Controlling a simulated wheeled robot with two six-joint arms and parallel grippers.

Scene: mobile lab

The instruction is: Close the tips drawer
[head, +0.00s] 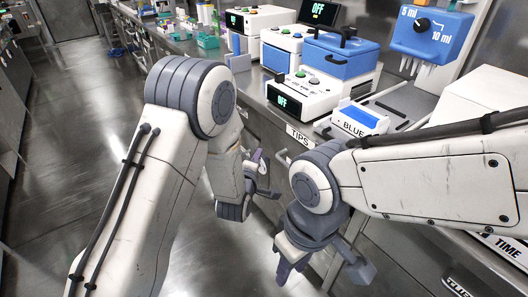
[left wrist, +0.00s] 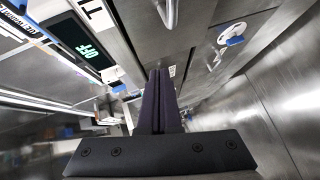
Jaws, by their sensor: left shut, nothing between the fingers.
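The TIPS label (head: 299,137) marks the tips drawer on the front of the counter in the head view. A drawer handle (head: 283,157) shows just below it, and a metal handle (left wrist: 169,12) is at the top of the left wrist view. I cannot tell how far the drawer stands out; my arms hide part of its front. My left gripper (head: 260,160) is shut and empty, close to the left of the handle. Its purple fingers (left wrist: 158,100) are together in the left wrist view. My right gripper (head: 287,268) hangs lower, in front of the cabinets; its finger gap is unclear.
On the counter are a white device reading OFF (head: 304,95), a blue-lidded box (head: 340,54) and a container labelled BLUE (head: 357,120). Open floor (head: 85,110) lies left of the counter.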

